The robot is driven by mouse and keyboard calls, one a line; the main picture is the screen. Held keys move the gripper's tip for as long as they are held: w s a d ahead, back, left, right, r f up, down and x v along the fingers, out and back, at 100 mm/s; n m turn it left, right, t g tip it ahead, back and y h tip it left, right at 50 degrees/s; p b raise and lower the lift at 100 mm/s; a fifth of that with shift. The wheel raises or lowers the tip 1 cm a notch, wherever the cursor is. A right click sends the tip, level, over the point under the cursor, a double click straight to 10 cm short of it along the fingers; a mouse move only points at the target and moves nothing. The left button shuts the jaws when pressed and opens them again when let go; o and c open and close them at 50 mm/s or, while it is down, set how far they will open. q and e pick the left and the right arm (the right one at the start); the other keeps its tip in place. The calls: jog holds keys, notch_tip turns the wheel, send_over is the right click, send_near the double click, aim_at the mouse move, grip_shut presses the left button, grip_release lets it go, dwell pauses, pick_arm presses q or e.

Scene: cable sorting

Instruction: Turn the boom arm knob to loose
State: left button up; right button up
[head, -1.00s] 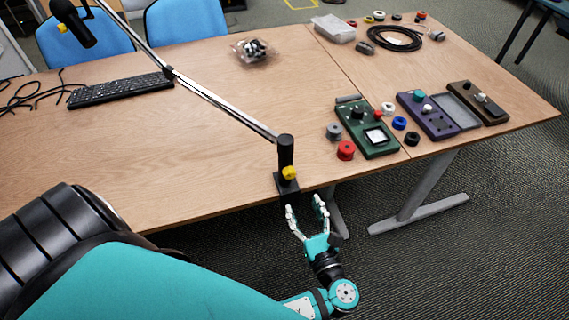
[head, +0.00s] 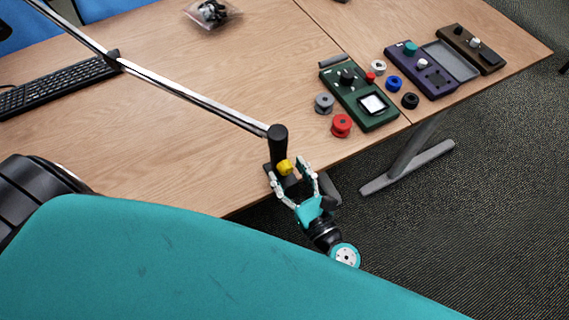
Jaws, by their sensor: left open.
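The boom arm (head: 190,87) is a silver bar that slopes down to a black upright post (head: 278,147) clamped at the table's front edge. The yellow knob (head: 285,167) sits on the post's lower part, facing the front right. My left gripper (head: 292,172) is open at the knob, with one finger on each side of it in the picture. I cannot tell whether the fingers touch the knob. The knob's loose or tight setting cannot be read. My right gripper is not in view.
On the wooden table (head: 170,150), a red spool (head: 341,126), a grey spool (head: 324,103) and a green device (head: 368,110) lie right of the post. A black keyboard (head: 55,88) lies at the left. My teal arm covers the lower foreground.

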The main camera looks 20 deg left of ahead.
pick_arm(q)
jog(key=shift+s+d, duration=0.1)
grip_shut()
dwell(0.3)
jog(key=shift+n, duration=0.3)
jog(key=n, duration=0.4)
jog(key=shift+n, duration=0.3)
jog(key=n, duration=0.5)
jog(key=shift+r+b, duration=0.1)
jog(key=shift+b, duration=0.25)
jog(key=shift+n, duration=0.4)
